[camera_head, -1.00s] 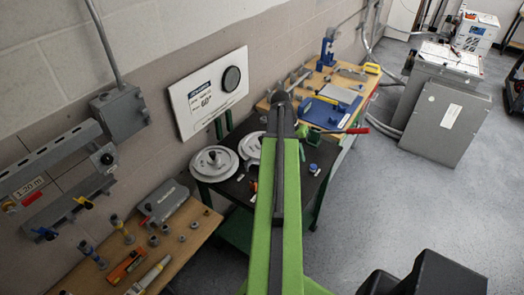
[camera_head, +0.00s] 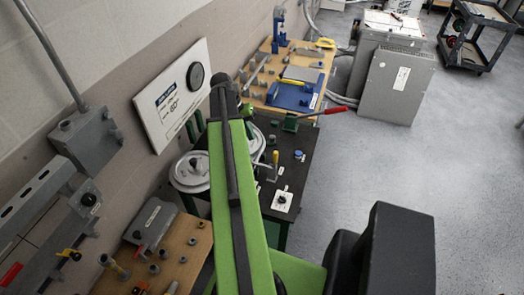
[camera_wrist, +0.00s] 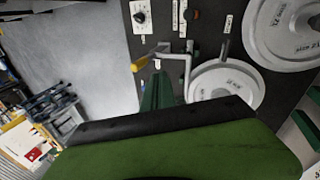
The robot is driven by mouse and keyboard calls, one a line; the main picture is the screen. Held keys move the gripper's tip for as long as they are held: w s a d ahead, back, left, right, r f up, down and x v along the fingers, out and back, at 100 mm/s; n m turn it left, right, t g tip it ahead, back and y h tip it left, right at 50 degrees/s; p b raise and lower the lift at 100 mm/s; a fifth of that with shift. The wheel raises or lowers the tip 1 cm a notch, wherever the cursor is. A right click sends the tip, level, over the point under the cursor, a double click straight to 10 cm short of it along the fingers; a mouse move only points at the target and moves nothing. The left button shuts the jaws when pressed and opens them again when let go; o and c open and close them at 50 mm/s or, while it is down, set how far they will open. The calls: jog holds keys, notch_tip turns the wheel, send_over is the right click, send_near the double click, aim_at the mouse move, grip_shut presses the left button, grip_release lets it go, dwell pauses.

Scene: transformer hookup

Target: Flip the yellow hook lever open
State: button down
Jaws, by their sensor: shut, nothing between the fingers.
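In the head view, a small yellow lever (camera_head: 70,253) shows on the grey wall rail (camera_head: 40,215) at lower left; I cannot make out its exact position. A grey crank with a yellow grip (camera_head: 276,158) stands on the dark table; it also shows in the wrist view as a yellow grip (camera_wrist: 138,66) on a bent grey arm (camera_wrist: 184,68). I cannot tell which yellow part is the hook lever. My green and black arm crosses the middle of the head view.
Grey round plates (camera_head: 190,170) and a white dial plate (camera_head: 282,200) are on the dark table (camera_head: 300,165). A wooden bench (camera_head: 180,235) with several small parts lies at lower left. Grey cabinets (camera_head: 395,85) stand behind.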

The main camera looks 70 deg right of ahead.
aim_at(275, 157)
jog(key=s+d+f+b, duration=0.1)
jog(key=s+f+b, duration=0.5)
jog(key=f+b, duration=0.3)
jog(key=shift+s+d+f, duration=0.15)
jog(key=shift+s+d, duration=0.1)
jog(key=shift+s, duration=0.15)
